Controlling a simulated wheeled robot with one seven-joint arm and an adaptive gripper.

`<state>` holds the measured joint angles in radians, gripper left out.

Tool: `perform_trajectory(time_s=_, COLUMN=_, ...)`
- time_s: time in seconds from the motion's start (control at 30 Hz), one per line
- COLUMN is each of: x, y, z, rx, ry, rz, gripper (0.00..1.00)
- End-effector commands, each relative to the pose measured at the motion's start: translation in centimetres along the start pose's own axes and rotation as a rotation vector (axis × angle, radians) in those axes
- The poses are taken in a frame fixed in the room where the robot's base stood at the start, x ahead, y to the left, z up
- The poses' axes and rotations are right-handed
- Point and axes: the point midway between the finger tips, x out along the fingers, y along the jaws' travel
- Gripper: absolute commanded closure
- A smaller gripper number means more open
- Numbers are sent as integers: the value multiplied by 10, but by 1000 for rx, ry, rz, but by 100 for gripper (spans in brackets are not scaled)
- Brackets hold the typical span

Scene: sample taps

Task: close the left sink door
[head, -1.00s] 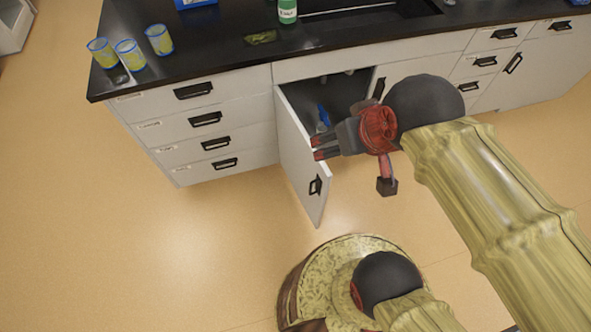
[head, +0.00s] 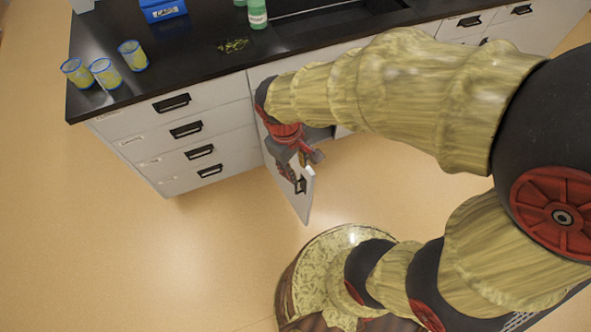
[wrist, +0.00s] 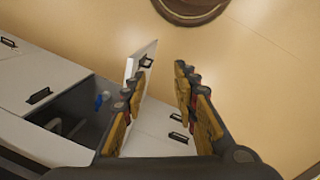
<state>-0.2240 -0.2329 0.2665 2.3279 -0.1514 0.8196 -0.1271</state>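The left sink door (head: 301,205) is a white panel standing open, swung out from the cabinet toward me, with a black handle. In the wrist view the door (wrist: 139,66) shows nearly edge-on, its handle on the right face. My gripper (head: 298,168) is over the upper part of the door and hides much of it in the head view. In the wrist view my gripper (wrist: 157,78) is open, its two fingers wide apart with nothing between the tips. The left finger overlaps the door in the picture; I cannot tell whether they touch.
A drawer stack (head: 190,130) stands left of the door. The open cabinet interior (wrist: 75,110) holds a blue item (wrist: 101,102). The black counter (head: 190,60) above carries several cups, a blue box (head: 163,10) and a green bottle (head: 257,14). The floor left is clear.

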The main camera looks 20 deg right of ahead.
Motion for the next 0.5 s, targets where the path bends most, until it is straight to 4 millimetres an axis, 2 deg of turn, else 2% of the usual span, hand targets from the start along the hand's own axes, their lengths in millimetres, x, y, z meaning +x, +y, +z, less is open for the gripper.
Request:
perform_trajectory(time_s=0.1, x=39, y=-4, z=-13, rx=-207, ry=-87, rz=18, gripper=79)
perform_trajectory(time_s=0.3, x=96, y=-7, z=-31, rx=-564, ry=-166, rz=37, gripper=91)
perform_trajectory(time_s=0.43, x=130, y=-6, z=-48, rx=-827, ry=-181, rz=46, gripper=98)
perform_trajectory(time_s=0.5, x=139, y=-3, z=-62, rx=-952, ry=-163, rz=61, gripper=100)
